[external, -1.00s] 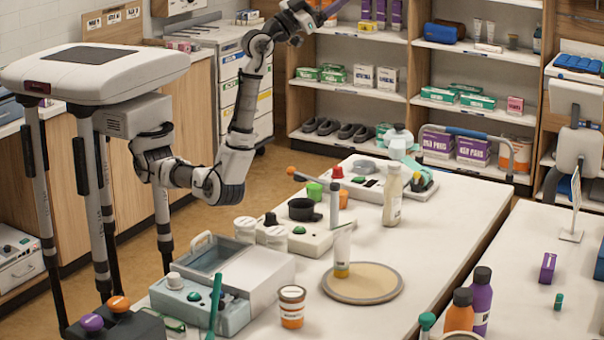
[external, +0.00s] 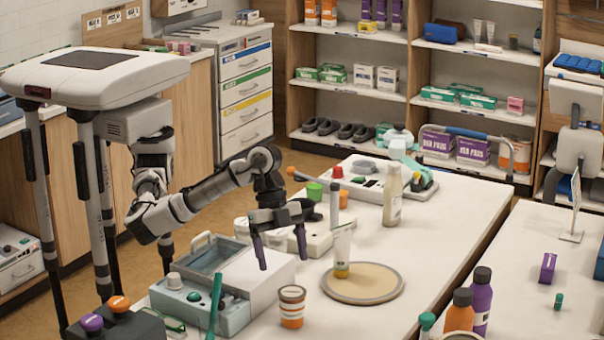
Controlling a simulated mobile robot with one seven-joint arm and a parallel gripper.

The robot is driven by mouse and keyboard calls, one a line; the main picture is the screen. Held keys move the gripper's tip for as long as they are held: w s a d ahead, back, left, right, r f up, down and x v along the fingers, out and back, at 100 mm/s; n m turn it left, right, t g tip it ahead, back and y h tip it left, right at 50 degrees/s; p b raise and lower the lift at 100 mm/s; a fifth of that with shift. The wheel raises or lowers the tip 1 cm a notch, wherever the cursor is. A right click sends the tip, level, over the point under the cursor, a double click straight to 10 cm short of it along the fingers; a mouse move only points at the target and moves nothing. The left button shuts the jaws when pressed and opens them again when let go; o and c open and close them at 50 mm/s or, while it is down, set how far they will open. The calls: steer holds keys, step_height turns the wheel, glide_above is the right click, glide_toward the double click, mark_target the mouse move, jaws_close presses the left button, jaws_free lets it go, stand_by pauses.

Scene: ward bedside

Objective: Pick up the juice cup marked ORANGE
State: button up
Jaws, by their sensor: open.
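A small cup with a white label, an orange lower band and a brownish top (external: 292,308) stands upright near the front of the bedside table. Its lettering is too small to read, so I cannot tell whether it is the one marked ORANGE. My gripper (external: 281,255) is open and empty, its dark fingers pointing down. In the picture it is above and slightly left of this cup, apart from it. White-lidded cups behind my gripper are mostly hidden by it.
A grey open-topped box (external: 252,262) and a teal-handled brush-like item (external: 215,305) are left of the cup. A round tan mat (external: 372,283) with a tube (external: 342,248) lies right of it. A white bottle (external: 392,195) stands farther back.

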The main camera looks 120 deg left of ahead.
mark_target(292, 292)
steer(key=x, duration=0.4)
steer(key=shift+f, duration=0.1)
steer(key=shift+a+p+x, duration=0.15)
steer(key=shift+p+x, duration=0.4)
steer(key=shift+x, duration=0.8)
steer(key=shift+a+p+x, duration=0.15)
steer(key=shift+p+x, duration=0.4)
steer(key=shift+x, duration=0.75)
steer(key=shift+w, duration=0.15)
steer(key=c, duration=1.1)
